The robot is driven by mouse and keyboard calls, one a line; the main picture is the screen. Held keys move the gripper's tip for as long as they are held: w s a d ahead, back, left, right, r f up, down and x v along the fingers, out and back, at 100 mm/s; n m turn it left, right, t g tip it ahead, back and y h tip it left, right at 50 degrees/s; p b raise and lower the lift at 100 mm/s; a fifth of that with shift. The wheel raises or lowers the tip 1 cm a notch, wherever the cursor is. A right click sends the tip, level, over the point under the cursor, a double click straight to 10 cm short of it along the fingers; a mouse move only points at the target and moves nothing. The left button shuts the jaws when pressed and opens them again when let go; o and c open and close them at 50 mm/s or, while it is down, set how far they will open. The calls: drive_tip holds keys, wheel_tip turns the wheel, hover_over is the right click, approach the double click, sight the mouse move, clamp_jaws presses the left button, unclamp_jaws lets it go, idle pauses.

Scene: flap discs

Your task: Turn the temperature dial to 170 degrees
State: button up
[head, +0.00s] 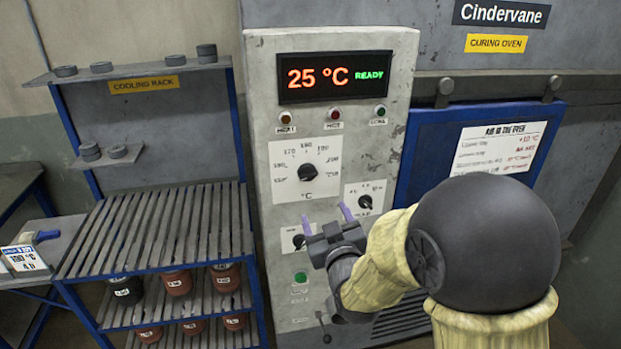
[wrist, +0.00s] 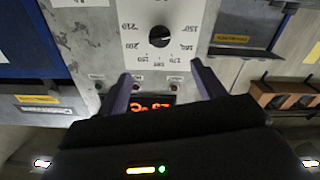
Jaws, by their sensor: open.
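The temperature dial (head: 307,172) is a round black knob on a white scale plate marked in °C, on the grey oven control panel (head: 400,90). In the wrist view the dial (wrist: 160,36) appears upside down, with figures such as 150, 170 and 210 around it. I cannot tell for sure where its pointer stands. The display (head: 334,77) above reads 25 °C and READY. My gripper (head: 325,214) is open and empty, with its purple fingers apart. It is below and right of the dial in the head view, and does not touch it.
A smaller knob (head: 365,202) sits right of the dial, another (head: 298,241) below it. A green button (head: 300,277) is lower down. A blue-framed oven door (head: 430,135) with a notice is at right. A slatted cooling rack (head: 150,230) stands at left.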

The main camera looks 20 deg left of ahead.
sight(309, 178)
drive_tip(key=p+x, duration=0.7)
drive_tip(key=x, duration=0.7)
drive_tip(key=shift+w+d+r, duration=0.1)
drive_tip(key=shift+w, duration=0.1)
drive_tip(key=shift+w+a, duration=0.3)
drive_tip(key=shift+w, duration=0.15)
drive_tip(key=c, duration=1)
